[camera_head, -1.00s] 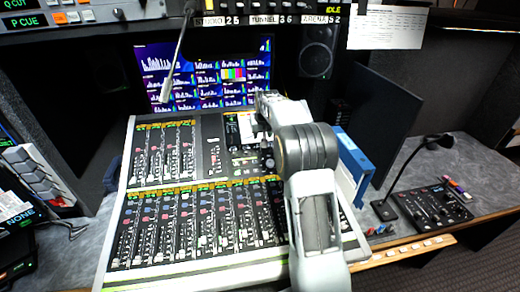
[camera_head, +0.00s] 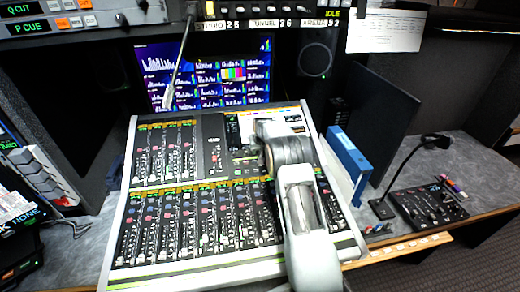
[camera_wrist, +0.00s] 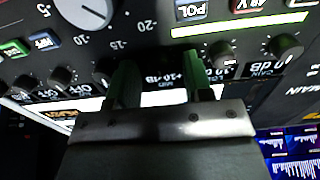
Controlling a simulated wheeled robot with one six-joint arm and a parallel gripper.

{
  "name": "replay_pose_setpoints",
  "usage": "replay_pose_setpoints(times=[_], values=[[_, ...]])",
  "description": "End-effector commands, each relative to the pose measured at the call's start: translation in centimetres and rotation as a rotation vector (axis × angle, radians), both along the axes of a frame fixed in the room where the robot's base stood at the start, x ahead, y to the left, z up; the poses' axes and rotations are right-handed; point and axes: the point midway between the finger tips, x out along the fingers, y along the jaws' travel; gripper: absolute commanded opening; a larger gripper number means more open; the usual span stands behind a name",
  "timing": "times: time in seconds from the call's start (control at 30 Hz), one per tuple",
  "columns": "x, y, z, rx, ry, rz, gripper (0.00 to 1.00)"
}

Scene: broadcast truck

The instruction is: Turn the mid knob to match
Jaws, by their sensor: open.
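In the wrist view, my gripper (camera_wrist: 160,85) has its two green fingers apart over the panel. I cannot make out the mid knob itself, and the fingers and gripper body cover part of that area. A dark round knob (camera_wrist: 285,48) with a "GAIN" label is to the right, with another dark knob (camera_wrist: 221,52) nearer the fingers. In the head view, my arm reaches over the right part of the mixing console (camera_head: 128,215) and hides the fingers.
A blue binder (camera_head: 347,155) and a small control box (camera_head: 430,205) are to the right.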

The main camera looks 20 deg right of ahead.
Motion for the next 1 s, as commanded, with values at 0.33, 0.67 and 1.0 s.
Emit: replay_pose_setpoints(times=[0.33, 0.67, 1.0], values=[[0.02, -0.01, -0.1, 0.0, 0.0, 0.0, 0.41], [0.01, 0.0, -0.09, 0.0, 0.001, 0.0, 0.09], [0.01, 0.02, -0.2, -0.008, 0.003, 0.021, 0.0]])
